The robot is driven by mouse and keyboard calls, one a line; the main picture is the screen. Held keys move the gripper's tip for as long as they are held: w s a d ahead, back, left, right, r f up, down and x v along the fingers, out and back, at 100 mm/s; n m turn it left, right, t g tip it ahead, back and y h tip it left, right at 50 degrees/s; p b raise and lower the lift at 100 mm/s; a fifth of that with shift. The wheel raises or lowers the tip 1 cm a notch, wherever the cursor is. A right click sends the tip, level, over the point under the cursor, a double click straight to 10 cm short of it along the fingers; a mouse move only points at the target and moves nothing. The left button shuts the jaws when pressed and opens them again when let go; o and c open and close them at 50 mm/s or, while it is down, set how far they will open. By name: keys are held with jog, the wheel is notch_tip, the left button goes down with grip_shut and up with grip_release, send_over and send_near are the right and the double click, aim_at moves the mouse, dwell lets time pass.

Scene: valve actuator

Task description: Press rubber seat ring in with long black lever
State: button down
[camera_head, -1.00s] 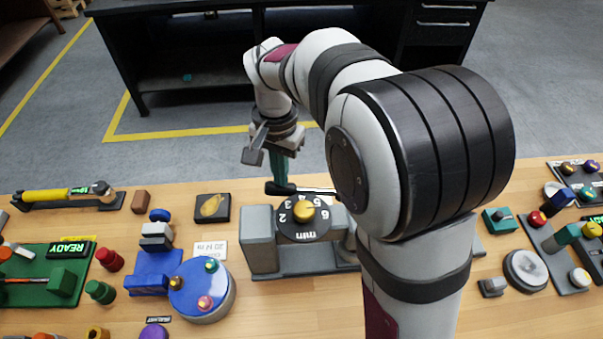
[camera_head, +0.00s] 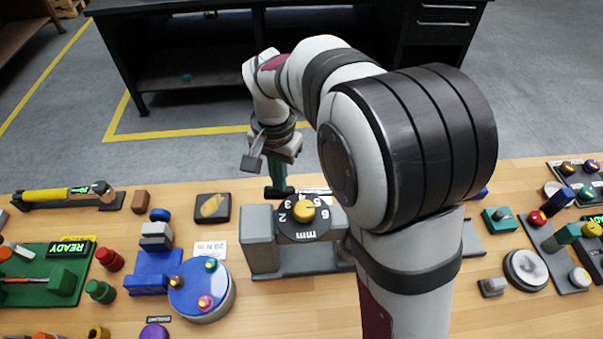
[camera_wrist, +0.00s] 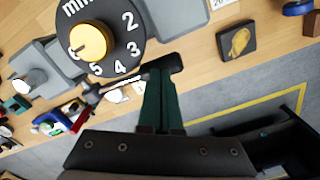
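The long black lever shows behind the dial, with a thick black handle (camera_head: 271,193) and a thin shaft running right. In the wrist view its handle (camera_wrist: 168,64) lies at the fingertips and its shaft runs down and left. My gripper (camera_head: 278,181) points down with teal fingers close together and their tips at the handle. In the wrist view my gripper (camera_wrist: 162,76) overlaps the handle; no clear grasp around it shows. A grey two-post fixture (camera_head: 262,245) stands in front, with a black numbered dial (camera_head: 310,232) and gold knob. I cannot make out the rubber seat ring.
A blue-topped round unit (camera_head: 202,288) and a blue stand (camera_head: 152,272) are left of the fixture. A dark plate with a gold emblem (camera_head: 212,208) lies behind them. My arm covers the bench right of the dial. Several small parts stand at far right.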

jog(key=shift+f, duration=0.3)
jog(key=shift+a+f, duration=0.1)
jog(key=shift+f, duration=0.6)
jog(key=shift+a+f, duration=0.1)
jog(key=shift+f, duration=0.9)
dwell(0.6)
jog(key=shift+d+r, duration=0.5)
jog(key=shift+r, duration=1.25)
jog(key=shift+d+r, duration=0.45)
jog(key=shift+r, duration=1.3)
jog(key=shift+d+r, duration=0.5)
jog(key=shift+r, duration=1.25)
jog(key=shift+r, duration=0.1)
